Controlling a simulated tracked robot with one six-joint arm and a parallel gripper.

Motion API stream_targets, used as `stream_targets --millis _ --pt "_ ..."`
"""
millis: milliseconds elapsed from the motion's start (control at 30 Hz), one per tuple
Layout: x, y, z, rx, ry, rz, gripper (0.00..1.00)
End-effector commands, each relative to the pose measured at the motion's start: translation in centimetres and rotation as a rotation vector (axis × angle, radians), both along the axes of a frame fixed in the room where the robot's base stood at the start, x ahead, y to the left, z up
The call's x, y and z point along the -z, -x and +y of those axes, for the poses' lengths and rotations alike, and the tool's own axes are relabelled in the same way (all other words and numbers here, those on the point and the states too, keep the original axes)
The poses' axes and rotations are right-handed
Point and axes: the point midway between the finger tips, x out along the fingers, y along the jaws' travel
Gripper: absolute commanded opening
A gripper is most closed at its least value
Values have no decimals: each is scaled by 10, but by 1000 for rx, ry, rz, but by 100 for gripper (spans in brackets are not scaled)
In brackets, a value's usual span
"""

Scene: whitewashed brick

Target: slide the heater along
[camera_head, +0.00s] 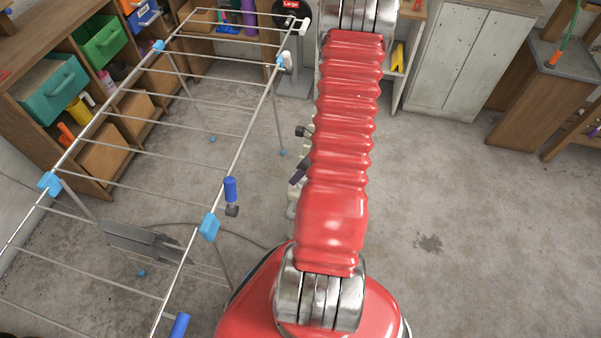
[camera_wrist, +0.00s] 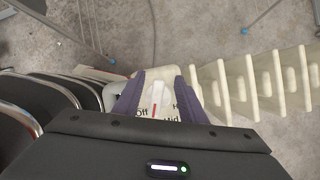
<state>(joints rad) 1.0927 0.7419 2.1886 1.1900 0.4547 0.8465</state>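The heater is a cream finned radiator; its fins (camera_wrist: 258,86) run to the right in the wrist view. A white control dial (camera_wrist: 158,98) with a red mark and the words Off and Mid sits at its near end. My gripper (camera_wrist: 159,84) has its two purple fingers apart, one on each side of the dial; whether they press on anything I cannot tell. In the head view my red arm hides most of the heater, and only a pale edge (camera_head: 292,208) shows left of the arm.
A metal drying rack (camera_head: 140,143) with blue joints stands close on the left. Shelves with coloured bins (camera_head: 100,42) stand behind it. A white cabinet (camera_head: 463,62) and a wooden bench (camera_head: 540,95) stand at the back right. The concrete floor (camera_head: 460,190) to the right is clear.

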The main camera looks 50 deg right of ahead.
Motion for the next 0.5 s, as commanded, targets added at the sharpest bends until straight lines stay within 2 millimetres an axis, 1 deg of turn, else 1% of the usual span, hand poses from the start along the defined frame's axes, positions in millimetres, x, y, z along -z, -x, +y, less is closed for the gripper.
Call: stream_targets --millis 267,367,500 --pt "1 0 0 0 1 0 38" --pt "1 0 0 0 1 0 32" --pt "1 0 0 1 1 0 22"
